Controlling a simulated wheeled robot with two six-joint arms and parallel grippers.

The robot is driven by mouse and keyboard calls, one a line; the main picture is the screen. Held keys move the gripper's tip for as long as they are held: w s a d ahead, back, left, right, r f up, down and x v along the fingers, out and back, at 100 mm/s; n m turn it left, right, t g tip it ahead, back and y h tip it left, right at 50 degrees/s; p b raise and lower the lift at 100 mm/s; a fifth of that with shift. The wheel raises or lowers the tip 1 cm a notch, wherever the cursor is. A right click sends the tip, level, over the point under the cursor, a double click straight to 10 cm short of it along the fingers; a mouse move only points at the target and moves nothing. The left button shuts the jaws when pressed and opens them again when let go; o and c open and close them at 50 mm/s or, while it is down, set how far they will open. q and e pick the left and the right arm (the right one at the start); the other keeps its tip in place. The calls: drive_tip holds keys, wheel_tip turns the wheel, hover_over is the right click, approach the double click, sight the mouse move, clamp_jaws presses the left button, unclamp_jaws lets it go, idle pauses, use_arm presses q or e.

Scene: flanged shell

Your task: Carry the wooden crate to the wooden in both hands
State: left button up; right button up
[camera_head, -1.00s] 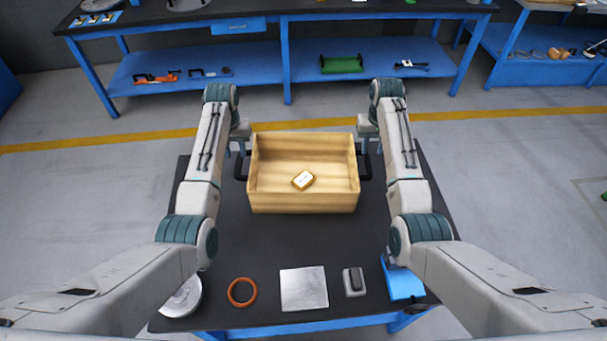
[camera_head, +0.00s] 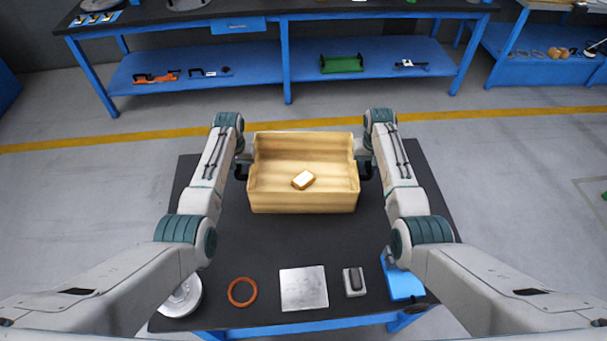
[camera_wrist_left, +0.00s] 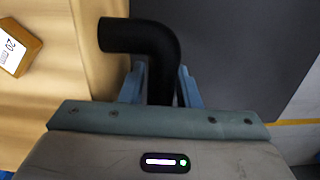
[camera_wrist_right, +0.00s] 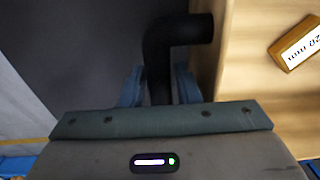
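The wooden crate (camera_head: 303,201) stands upright on the black table top, with a small gold block (camera_head: 303,180) labelled "20 mm" inside it. It has black handles at its left (camera_head: 240,170) and right (camera_head: 366,170) ends. My left gripper (camera_wrist_left: 162,82) is at the left handle, one blue finger on each side of the bar. My right gripper (camera_wrist_right: 159,85) is placed the same way at the right handle (camera_wrist_right: 180,32). Little or no gap shows between fingers and bars, so whether they press on them is unclear. In the head view my wrists partly hide both grippers.
On the near table (camera_head: 300,245) lie an orange ring (camera_head: 242,292), a metal plate (camera_head: 303,288), a small grey block (camera_head: 354,282), a blue item (camera_head: 403,283) and a white disc (camera_head: 183,297). A blue workbench (camera_head: 285,65) stands beyond open floor.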

use_arm(q)
clamp_jaws()
use_arm(e)
clamp_jaws()
use_arm(q)
drive_tip(key=shift+w+r, duration=0.1)
drive_tip(key=shift+r, duration=0.05)
use_arm(e)
drive_tip(key=shift+w+r, duration=0.1)
drive_tip(key=shift+r, duration=0.05)
